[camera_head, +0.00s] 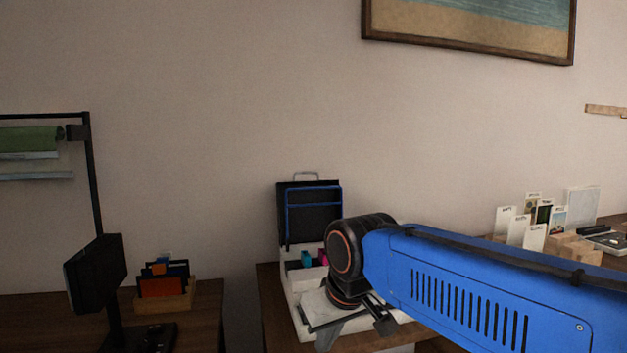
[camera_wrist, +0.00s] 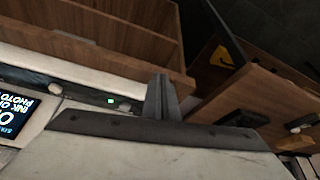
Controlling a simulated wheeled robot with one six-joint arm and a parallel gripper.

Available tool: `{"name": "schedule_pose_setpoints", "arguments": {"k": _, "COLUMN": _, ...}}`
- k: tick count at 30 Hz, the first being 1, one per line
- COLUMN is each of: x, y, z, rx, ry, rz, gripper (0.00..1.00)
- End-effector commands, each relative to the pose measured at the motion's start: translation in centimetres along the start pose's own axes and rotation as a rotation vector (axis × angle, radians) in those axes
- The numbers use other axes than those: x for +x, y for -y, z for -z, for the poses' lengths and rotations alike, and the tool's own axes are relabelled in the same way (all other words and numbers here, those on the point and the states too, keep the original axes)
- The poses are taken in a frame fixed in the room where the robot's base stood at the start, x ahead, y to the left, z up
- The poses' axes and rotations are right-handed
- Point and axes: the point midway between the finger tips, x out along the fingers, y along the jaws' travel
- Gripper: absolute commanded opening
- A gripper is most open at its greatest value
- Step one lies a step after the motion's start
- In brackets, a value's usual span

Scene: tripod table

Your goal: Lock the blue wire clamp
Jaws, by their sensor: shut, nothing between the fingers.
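A blue wire frame (camera_head: 288,220), which looks like the blue wire clamp, stands upright against a black panel (camera_head: 312,225) at the back of a white device (camera_head: 291,285) in the head view. Its lower part is hidden. My gripper (camera_head: 385,325) is in front of and to the right of it, low over the device, partly covered by my wrist. In the wrist view the gripper's fingertips (camera_wrist: 161,96) are together with nothing between them. The clamp cannot be made out in the wrist view.
The device has a small screen (camera_wrist: 14,112) and stands on a wooden table (camera_head: 268,290). A monitor (camera_head: 95,273) and a card holder (camera_head: 165,300) are at left. Cards (camera_head: 520,228) and wooden blocks are at right. Above the black panel is clear wall.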

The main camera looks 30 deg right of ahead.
Motion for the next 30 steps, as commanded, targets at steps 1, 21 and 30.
{"name": "schedule_pose_setpoints", "arguments": {"k": 1, "x": -1.4, "y": -0.4, "z": 2.9, "rx": 0.013, "ry": -0.002, "rz": -0.006, "gripper": 0.0}}
{"name": "schedule_pose_setpoints", "arguments": {"k": 21, "x": -15.4, "y": -9.3, "z": 31.9, "rx": 0.159, "ry": -0.019, "rz": -0.071, "gripper": 0.0}}
{"name": "schedule_pose_setpoints", "arguments": {"k": 30, "x": -18.0, "y": -13.6, "z": 39.3, "rx": 0.206, "ry": -0.025, "rz": -0.094, "gripper": 0.0}}
